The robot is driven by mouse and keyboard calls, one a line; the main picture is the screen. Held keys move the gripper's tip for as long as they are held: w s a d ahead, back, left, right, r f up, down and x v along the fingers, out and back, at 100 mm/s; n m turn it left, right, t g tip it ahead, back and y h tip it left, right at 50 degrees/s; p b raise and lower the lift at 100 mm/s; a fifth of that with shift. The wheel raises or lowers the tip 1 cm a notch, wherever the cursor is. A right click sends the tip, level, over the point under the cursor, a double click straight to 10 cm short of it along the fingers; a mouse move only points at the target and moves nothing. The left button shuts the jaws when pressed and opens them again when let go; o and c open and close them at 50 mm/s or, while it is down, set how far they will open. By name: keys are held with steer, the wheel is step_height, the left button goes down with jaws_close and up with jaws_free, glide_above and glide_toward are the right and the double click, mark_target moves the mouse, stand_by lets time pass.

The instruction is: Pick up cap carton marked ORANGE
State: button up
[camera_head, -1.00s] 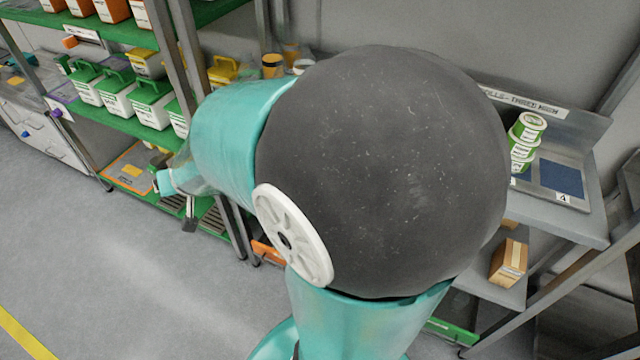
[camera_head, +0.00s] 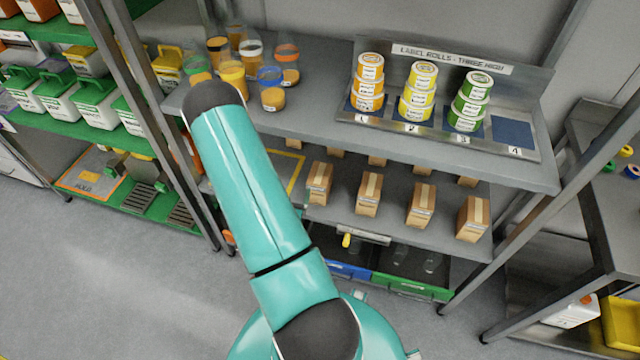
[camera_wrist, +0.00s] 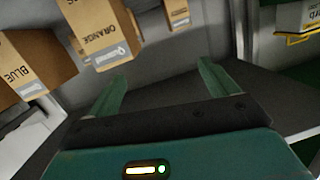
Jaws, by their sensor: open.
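In the wrist view a brown cardboard carton marked ORANGE (camera_wrist: 100,35) stands at the upper left, beyond my gripper. A smaller-looking carton, also marked ORANGE (camera_wrist: 178,14), shows farther back at the top. My gripper (camera_wrist: 163,75) is open, its two green fingers apart with nothing between them. The near ORANGE carton lies ahead and left of the gap between the fingers, apart from them. In the head view my gripper is hidden. A row of cartons (camera_head: 368,194) stands on the middle shelf, with lettering too small to read.
A carton marked BLUE (camera_wrist: 28,68) stands left of the near ORANGE one. The upper shelf, above the cartons, holds stacked label rolls (camera_head: 416,92) and jars (camera_head: 233,76). A metal shelf post (camera_head: 150,120) stands left of my arm. Bins (camera_head: 412,285) sit below.

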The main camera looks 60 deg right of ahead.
steer(key=h, duration=0.2)
glide_toward(320, 173)
steer(key=shift+g, duration=0.4)
steer(key=d, duration=0.4)
steer(key=shift+w+f, duration=0.1)
steer(key=shift+w, duration=0.25)
steer(key=d, duration=0.2)
steer(key=w+d, duration=0.1)
steer(key=d, duration=0.2)
steer(key=shift+w+d+f, duration=0.15)
steer(key=shift+w+d, duration=0.1)
steer(key=shift+d, duration=0.05)
steer(key=c, duration=1.2)
steer(key=shift+o, duration=0.2)
